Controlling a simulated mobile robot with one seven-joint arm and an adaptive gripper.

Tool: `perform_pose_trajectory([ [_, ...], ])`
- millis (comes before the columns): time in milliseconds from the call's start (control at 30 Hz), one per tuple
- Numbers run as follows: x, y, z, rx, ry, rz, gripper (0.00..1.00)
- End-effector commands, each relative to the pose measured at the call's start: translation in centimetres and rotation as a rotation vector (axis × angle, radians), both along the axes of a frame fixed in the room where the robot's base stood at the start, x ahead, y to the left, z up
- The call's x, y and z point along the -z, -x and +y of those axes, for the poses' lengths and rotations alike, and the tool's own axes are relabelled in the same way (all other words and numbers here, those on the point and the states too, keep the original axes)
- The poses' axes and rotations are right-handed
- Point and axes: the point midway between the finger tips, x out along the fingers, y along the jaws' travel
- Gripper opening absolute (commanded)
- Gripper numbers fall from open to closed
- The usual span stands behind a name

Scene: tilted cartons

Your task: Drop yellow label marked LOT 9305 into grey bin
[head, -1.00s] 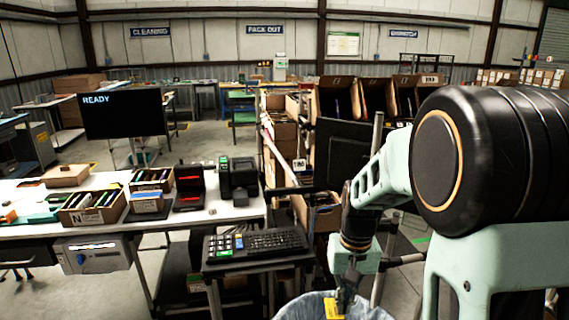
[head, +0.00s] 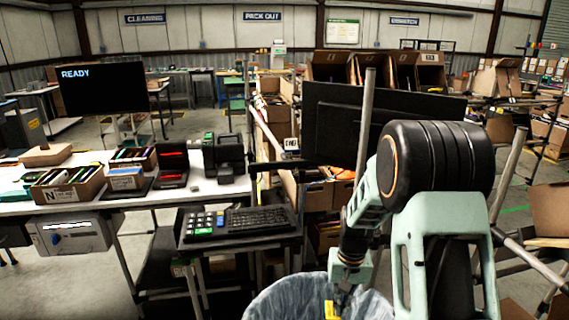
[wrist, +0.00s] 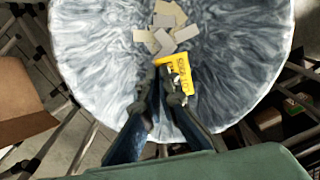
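The yellow label (wrist: 188,78) is at the tips of my gripper (wrist: 160,97) in the wrist view, with dark print too small to read surely. The fingers are close together and appear to pinch it. In the head view the yellow label (head: 332,311) shows at the bottom edge, just below my gripper (head: 341,294). The bin (wrist: 90,60), with a crinkled grey-white liner, lies below the gripper and label. The bin (head: 275,302) is cut off at the bottom of the head view.
Several pale labels (wrist: 165,32) lie inside the bin. A keyboard (head: 240,222) on a stand is left of the bin. A white table (head: 110,207) with boxes of coloured items is further left. A carton (wrist: 22,105) is left of the bin in the wrist view.

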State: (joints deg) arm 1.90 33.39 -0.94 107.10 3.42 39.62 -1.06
Motion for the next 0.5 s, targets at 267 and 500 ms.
perform_pose_trajectory([
  [267,2.8,-0.4,-0.1,0.008,-0.001,-0.002,0.0],
  [500,5.1,-0.4,-0.1,0.008,-0.001,-0.001,0.0],
])
